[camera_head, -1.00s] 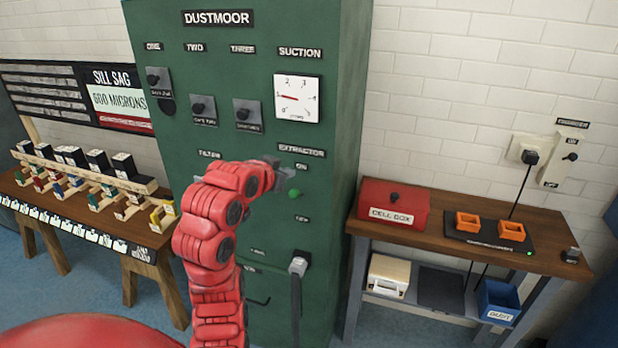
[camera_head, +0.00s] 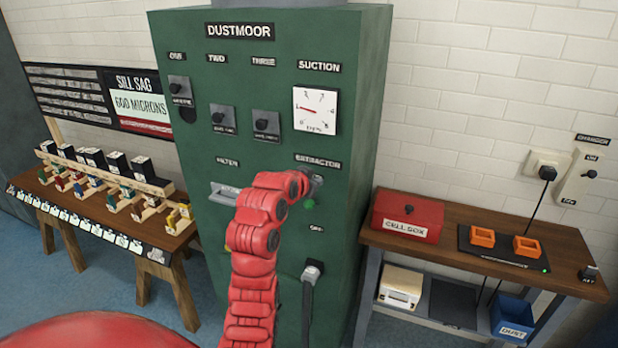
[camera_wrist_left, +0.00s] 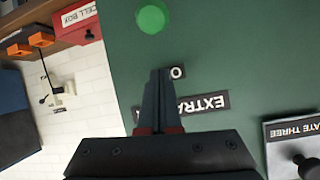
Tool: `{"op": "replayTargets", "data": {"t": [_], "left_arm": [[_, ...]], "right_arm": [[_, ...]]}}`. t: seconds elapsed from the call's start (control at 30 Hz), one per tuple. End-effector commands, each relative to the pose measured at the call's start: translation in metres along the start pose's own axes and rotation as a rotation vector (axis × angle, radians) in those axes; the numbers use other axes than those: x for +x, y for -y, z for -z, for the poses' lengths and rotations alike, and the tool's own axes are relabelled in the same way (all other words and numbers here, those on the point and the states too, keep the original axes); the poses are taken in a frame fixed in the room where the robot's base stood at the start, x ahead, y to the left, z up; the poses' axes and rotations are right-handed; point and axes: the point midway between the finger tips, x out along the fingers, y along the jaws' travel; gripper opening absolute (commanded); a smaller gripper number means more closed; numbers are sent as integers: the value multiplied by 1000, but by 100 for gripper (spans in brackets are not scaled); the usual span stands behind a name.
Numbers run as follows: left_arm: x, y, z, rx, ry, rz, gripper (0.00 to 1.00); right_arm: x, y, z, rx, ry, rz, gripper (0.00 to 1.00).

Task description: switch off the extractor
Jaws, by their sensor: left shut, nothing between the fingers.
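The green DUSTMOOR cabinet (camera_head: 270,85) carries the EXTRACTOR label (camera_head: 318,162) on its front. A round green button or lamp (camera_head: 310,202) sits below that label, with the OFF label (camera_head: 316,229) lower down. My left gripper (camera_head: 314,182) is at the panel just under the EXTRACTOR label and hides the ON label in the head view. In the left wrist view the shut, empty fingers (camera_wrist_left: 161,73) overlap the ON and EXTRACTOR labels (camera_wrist_left: 203,105), and the green disc (camera_wrist_left: 152,17) lies beyond the tips. I cannot tell whether they touch the panel. My right gripper is not seen.
The suction gauge (camera_head: 316,110) and three gate knobs are above. A hose or cable fitting (camera_head: 312,270) hangs below. A bench (camera_head: 440,236) with a red cell box (camera_head: 408,215) stands right, and a rack table (camera_head: 180,238) left.

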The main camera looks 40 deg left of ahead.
Motion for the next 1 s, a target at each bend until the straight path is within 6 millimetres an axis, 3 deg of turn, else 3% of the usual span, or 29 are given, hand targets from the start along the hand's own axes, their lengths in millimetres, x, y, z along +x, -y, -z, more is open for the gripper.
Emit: {"op": "replayTargets", "data": {"t": [0.03, 0.4, 1.0], "left_arm": [[7, -1, 2, -2, 6, -3, 0], [-6, 0, -33, -1, 1, 0, 0], [-6, -1, -42, 0, -12, 2, 0]], "right_arm": [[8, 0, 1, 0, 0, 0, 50], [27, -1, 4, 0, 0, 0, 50], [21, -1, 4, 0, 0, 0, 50]]}}
